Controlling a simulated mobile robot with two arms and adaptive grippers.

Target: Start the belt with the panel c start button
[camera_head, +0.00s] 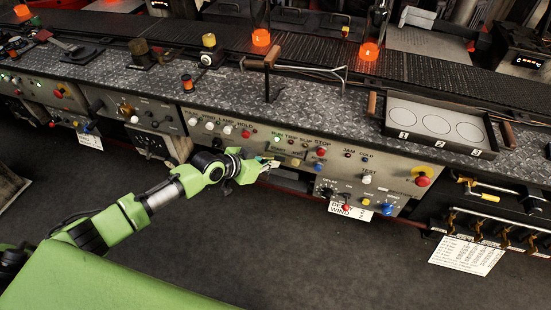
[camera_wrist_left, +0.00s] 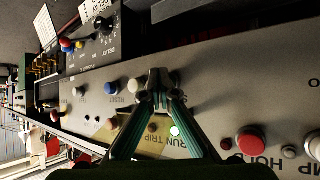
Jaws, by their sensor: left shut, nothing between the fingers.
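My left gripper (camera_head: 270,164) is at the front of the grey control panel (camera_head: 225,118), below its row of lamps labelled RUN, TRIP and SLIP. In the left wrist view its fingers (camera_wrist_left: 158,76) are shut with nothing between them, and their tips are at the panel face. The tips cover that spot, so I cannot read a start label or tell whether they touch a button. The green RUN lamp (camera_wrist_left: 175,131) is lit. A blue button (camera_wrist_left: 133,86) by a RESET label sits left of the fingertips. A red button (camera_wrist_left: 250,140) is near the HOLD label. My right gripper is out of view.
A red STOP button (camera_head: 321,153) is right of my gripper. A lower box (camera_head: 352,193) with knobs juts out beside it. A red mushroom button (camera_head: 422,180) on yellow is farther right. The dark belt (camera_head: 300,62) runs behind the metal ledge. The floor in front is clear.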

